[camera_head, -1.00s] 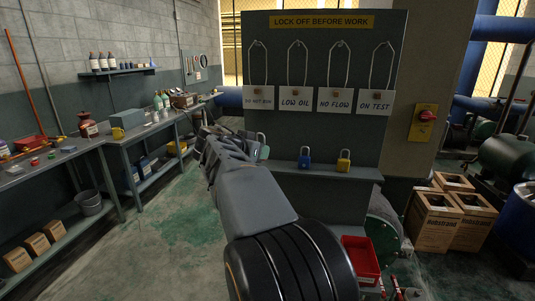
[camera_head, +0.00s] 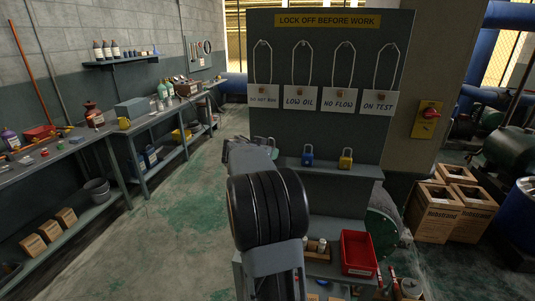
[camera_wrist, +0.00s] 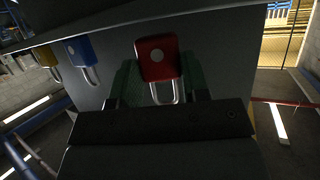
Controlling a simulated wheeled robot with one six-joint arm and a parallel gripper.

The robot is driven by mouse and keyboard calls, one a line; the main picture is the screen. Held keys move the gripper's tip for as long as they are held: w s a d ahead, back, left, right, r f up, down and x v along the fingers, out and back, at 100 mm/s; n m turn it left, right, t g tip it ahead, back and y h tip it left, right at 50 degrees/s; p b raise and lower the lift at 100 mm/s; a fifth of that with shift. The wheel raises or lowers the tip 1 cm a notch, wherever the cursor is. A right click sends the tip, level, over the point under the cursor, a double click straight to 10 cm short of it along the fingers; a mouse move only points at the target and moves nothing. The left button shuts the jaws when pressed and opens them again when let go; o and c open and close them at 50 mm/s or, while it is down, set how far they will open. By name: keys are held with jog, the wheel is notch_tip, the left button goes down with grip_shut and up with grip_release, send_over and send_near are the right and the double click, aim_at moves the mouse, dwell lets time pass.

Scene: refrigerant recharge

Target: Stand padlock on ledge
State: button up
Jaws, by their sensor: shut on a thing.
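A red padlock (camera_wrist: 157,62) is held between the green fingers of my gripper (camera_wrist: 160,85) in the wrist view. Its body and shackle point the same way as the other padlocks', so it is roughly upright. In the head view my gripper (camera_head: 268,148) is at the left end of the ledge (camera_head: 335,170), and my arm hides the red padlock. A blue padlock (camera_head: 307,155) and a yellow padlock (camera_head: 346,158) stand on the ledge to the right. The wrist view also shows the blue one (camera_wrist: 80,50). I cannot tell whether the red padlock touches the ledge.
A grey board (camera_head: 330,130) rises behind the ledge, with several tags on wire loops, one reading LOW OIL (camera_head: 300,97). A red bin (camera_head: 358,253) sits lower down. The floor at left is clear.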

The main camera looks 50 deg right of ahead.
jog(key=shift+w+d+f+p, duration=0.15)
jog(key=shift+d+f+p, duration=0.05)
jog(key=shift+f+p, duration=0.2)
jog(key=shift+f, duration=0.1)
jog(key=shift+f+b, duration=0.2)
jog(key=shift+b, duration=0.3)
jog(key=o, duration=0.8)
jog(key=shift+o, duration=0.2)
